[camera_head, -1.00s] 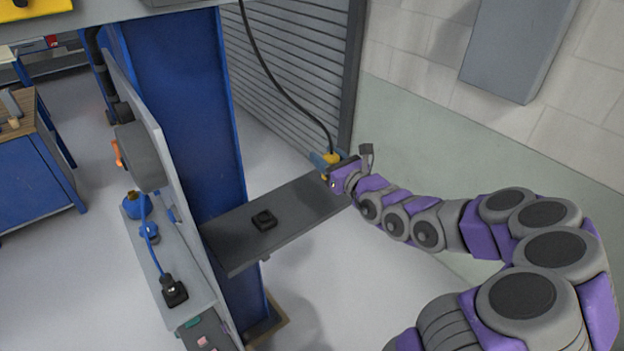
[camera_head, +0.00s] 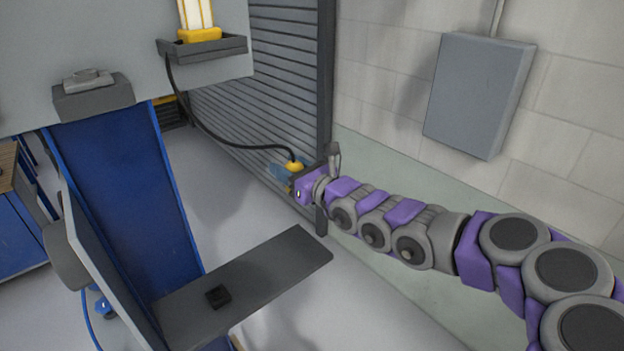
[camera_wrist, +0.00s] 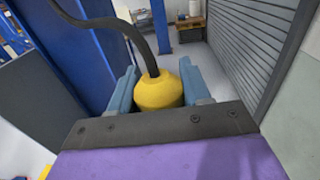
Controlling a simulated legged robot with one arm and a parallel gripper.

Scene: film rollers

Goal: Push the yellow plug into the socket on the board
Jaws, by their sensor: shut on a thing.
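My gripper (camera_head: 283,172) is shut on the yellow plug (camera_head: 294,166), with a blue finger on each side of it. In the wrist view the plug (camera_wrist: 159,91) sits between the two fingers (camera_wrist: 160,95), its black cable rising from its top. The plug is in the air, beyond the far right end of the dark grey board (camera_head: 245,277). A small black socket (camera_head: 218,296) sits on the board, to the lower left of the plug. The plug's underside is hidden.
The black cable (camera_head: 205,129) runs up to a grey tray (camera_head: 207,48) holding a yellow-based lamp (camera_head: 198,22). A blue post (camera_head: 125,190) stands left of the board. A grey wall box (camera_head: 480,95) hangs at right. Air above the board looks clear.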

